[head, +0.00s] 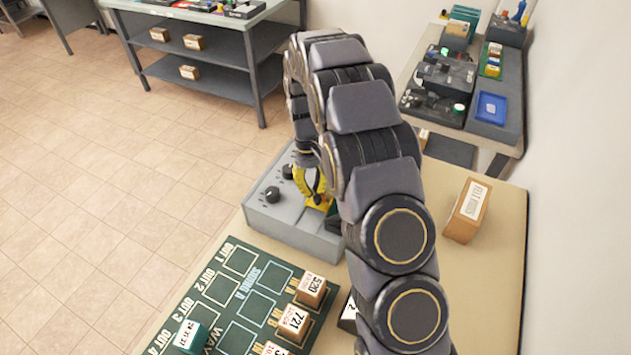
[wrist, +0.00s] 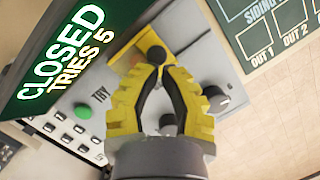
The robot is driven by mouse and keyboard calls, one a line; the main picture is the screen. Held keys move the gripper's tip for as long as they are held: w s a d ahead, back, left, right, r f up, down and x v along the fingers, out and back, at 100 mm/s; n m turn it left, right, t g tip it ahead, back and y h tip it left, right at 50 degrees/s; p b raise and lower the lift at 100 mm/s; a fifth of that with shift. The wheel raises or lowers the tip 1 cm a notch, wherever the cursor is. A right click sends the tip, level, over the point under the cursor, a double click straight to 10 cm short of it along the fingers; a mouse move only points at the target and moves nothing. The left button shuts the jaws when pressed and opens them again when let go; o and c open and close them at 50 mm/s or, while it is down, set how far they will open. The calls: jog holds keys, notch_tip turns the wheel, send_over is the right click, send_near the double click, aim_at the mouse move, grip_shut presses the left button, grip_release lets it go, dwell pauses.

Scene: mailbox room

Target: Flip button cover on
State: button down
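The grey control box (head: 262,217) stands on the tan table. In the wrist view its panel (wrist: 75,95) carries a green button (wrist: 83,111) and a "TRY" label. A flat yellow-orange piece (wrist: 133,47), which looks like the button cover, lies just past my fingertips; what is under it is hidden. My gripper (wrist: 156,68) has yellow fingers with dark pads, and their tips come together over the panel. A dark round knob (wrist: 156,54) shows right at the tips; I cannot tell if they touch it. My gripper (head: 317,198) also shows in the head view, partly hidden by my arm.
Black knobs (wrist: 216,98) sit on the panel beside my fingers. A green screen (wrist: 70,60) reads "CLOSED TRIES 5". A green track board (head: 225,290) with labelled blocks lies in front of the box. A cardboard box (head: 466,211) stands at the right.

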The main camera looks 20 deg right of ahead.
jog(key=s+a, duration=0.2)
jog(key=shift+s+a, duration=0.35)
jog(key=shift+s, duration=0.05)
jog(key=shift+w, duration=0.45)
jog(key=w, duration=0.1)
jog(key=w+r, duration=0.1)
jog(key=w, duration=0.1)
jog(key=v, duration=1)
